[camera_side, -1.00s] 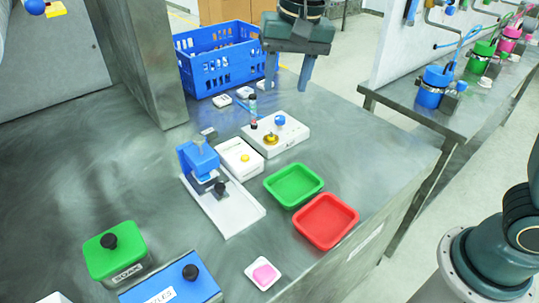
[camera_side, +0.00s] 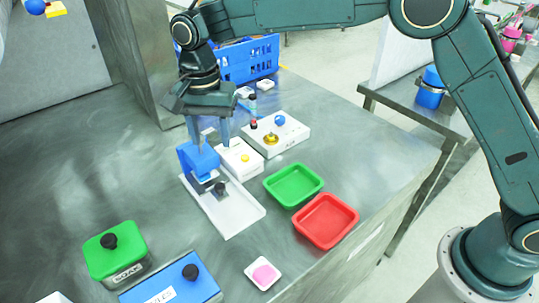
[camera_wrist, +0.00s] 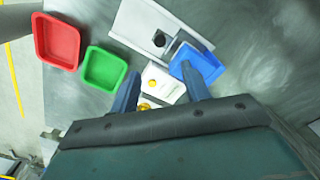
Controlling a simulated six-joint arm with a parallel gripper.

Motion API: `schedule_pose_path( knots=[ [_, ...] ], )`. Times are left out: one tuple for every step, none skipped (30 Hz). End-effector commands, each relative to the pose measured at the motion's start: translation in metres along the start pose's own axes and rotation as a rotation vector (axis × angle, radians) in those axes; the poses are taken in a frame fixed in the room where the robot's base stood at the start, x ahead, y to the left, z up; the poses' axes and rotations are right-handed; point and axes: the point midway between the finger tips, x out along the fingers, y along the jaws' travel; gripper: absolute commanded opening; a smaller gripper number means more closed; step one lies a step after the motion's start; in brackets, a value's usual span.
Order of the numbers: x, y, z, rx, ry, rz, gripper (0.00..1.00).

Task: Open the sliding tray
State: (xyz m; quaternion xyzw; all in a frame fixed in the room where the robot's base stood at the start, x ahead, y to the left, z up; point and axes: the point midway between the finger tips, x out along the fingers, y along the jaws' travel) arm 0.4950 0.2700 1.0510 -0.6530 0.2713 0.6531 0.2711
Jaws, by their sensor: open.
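A long white tray-like base (camera_side: 236,212) lies on the steel bench, with a blue device (camera_side: 197,158) at its far end and a black knob (camera_side: 219,188) near that. I cannot tell for sure which part slides. The white base (camera_wrist: 133,20), blue device (camera_wrist: 203,62) and black knob (camera_wrist: 159,40) also show in the wrist view. My gripper (camera_side: 209,143) points down above the blue device, open and empty. In the wrist view its two fingers (camera_wrist: 158,88) are apart, one overlapping the blue device in the picture; contact cannot be told.
A white box with a yellow knob (camera_side: 239,160) and a white unit with blue and brass knobs (camera_side: 290,138) stand close to the right. A green tray (camera_side: 294,185) and red tray (camera_side: 326,221) lie farther right. Green-lidded (camera_side: 116,250) and blue-lidded (camera_side: 172,284) boxes stand in front.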

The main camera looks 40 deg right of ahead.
Motion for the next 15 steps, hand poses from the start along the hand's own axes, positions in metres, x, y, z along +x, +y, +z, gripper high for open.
schedule_pose_path(
  knots=[
    [0.000,0.000,0.000,0.000,0.000,0.000,0.47],
    [0.001,0.000,0.000,-0.001,0.000,0.000,0.47],
    [0.002,0.000,0.000,-0.001,0.000,0.000,0.47],
    [0.003,0.000,0.000,-0.001,0.000,0.001,0.47],
    [0.004,0.000,0.000,-0.001,0.000,0.001,0.47],
    [0.006,0.001,0.000,-0.001,0.000,0.002,0.47],
    [0.008,0.001,0.000,-0.001,-0.001,0.002,0.47],
    [0.010,0.001,0.000,-0.001,-0.001,0.002,0.47],
    [0.014,0.001,0.000,-0.001,-0.001,0.002,0.47],
    [0.017,0.001,0.000,-0.002,-0.001,0.002,0.47],
    [0.020,0.001,0.000,-0.002,-0.001,0.003,0.47],
    [0.025,0.001,0.000,-0.002,-0.001,0.003,0.47],
    [0.029,0.001,0.000,-0.002,-0.001,0.003,0.47],
    [0.033,0.001,0.000,-0.002,-0.001,0.004,0.47],
    [0.038,0.001,0.000,-0.002,-0.001,0.003,0.47]
  ],
)
